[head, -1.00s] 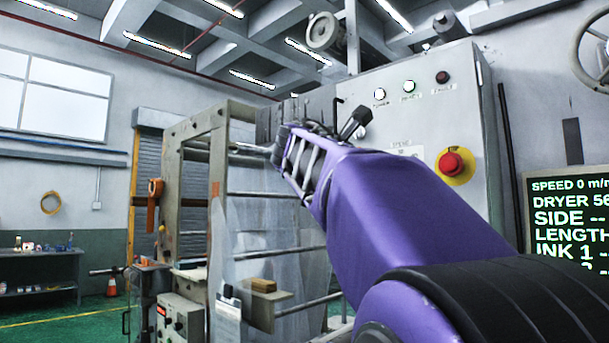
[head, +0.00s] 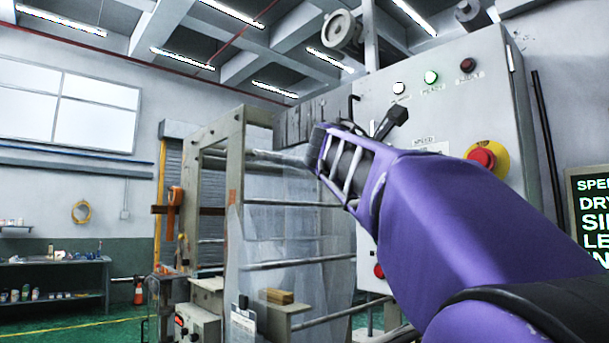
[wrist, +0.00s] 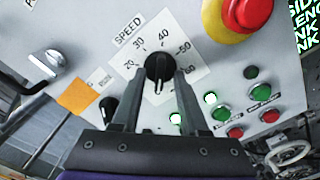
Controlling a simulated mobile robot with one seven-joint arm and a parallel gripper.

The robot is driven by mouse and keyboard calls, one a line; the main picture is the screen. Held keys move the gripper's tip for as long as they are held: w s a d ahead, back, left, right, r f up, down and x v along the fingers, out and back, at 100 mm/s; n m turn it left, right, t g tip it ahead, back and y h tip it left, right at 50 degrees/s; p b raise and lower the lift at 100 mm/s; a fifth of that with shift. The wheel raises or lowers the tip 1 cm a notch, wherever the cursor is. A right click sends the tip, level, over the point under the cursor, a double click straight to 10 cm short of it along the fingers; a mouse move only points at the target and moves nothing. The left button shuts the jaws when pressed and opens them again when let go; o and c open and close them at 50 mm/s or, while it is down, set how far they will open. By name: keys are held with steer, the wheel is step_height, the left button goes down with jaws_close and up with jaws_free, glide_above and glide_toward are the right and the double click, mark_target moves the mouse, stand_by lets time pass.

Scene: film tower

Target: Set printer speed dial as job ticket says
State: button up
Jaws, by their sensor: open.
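The black speed dial (wrist: 158,66) sits on a white plate (wrist: 196,72) marked SPEED, with 20, 30, 40, 50 and 60 around it, tilted in the wrist view. A short white mark shows at the dial's lower side in that picture. My gripper (wrist: 159,80) is open, its two fingers reaching up from below to either side of the dial. I cannot tell whether they touch it. In the head view the SPEED label (head: 424,148) shows, but my purple arm hides the dial. A clipboard (head: 243,325) hangs on the machine frame; its writing is too small to read.
A red emergency button (wrist: 249,12) on a yellow base is close above the dial. A smaller black knob (wrist: 109,106), an orange tag (wrist: 78,97) and green buttons (wrist: 222,113) are nearby. A dark readout board (head: 588,215) stands at the right, partly cut off.

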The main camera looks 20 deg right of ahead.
jaws_close()
steer(key=shift+m, duration=0.3)
stand_by(0.3)
steer(key=shift+r+m+b, duration=0.15)
steer(key=shift+m+b, duration=3.1)
steer(key=shift+m, duration=5.35)
